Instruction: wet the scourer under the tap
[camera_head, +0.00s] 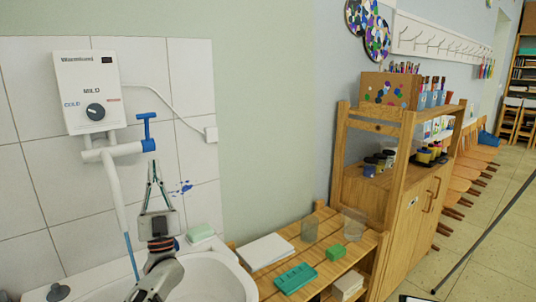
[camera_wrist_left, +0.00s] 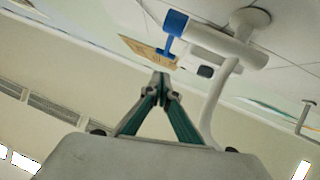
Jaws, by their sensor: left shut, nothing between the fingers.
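The tap (camera_head: 108,165) is a white pipe below a wall water heater, with a blue T-shaped handle (camera_head: 148,130). A thin blue streak (camera_head: 131,255) drops from the spout into the white sink (camera_head: 222,272); it looks like running water. My left gripper (camera_head: 154,166) points up over the sink, shut and empty, its tips just below the handle and apart from it. The wrist view shows the shut fingertips (camera_wrist_left: 160,78) below the blue handle (camera_wrist_left: 173,28). A small green block (camera_head: 336,251), perhaps the scourer, lies on the wooden bench. My right gripper is not in view.
A pale green bar (camera_head: 201,233) lies on the sink's back edge. The wooden bench (camera_head: 318,268) holds a white board (camera_head: 265,251), a teal tray-like piece (camera_head: 296,278) and clear containers (camera_head: 353,222). A wooden shelf unit (camera_head: 405,205) stands at its right.

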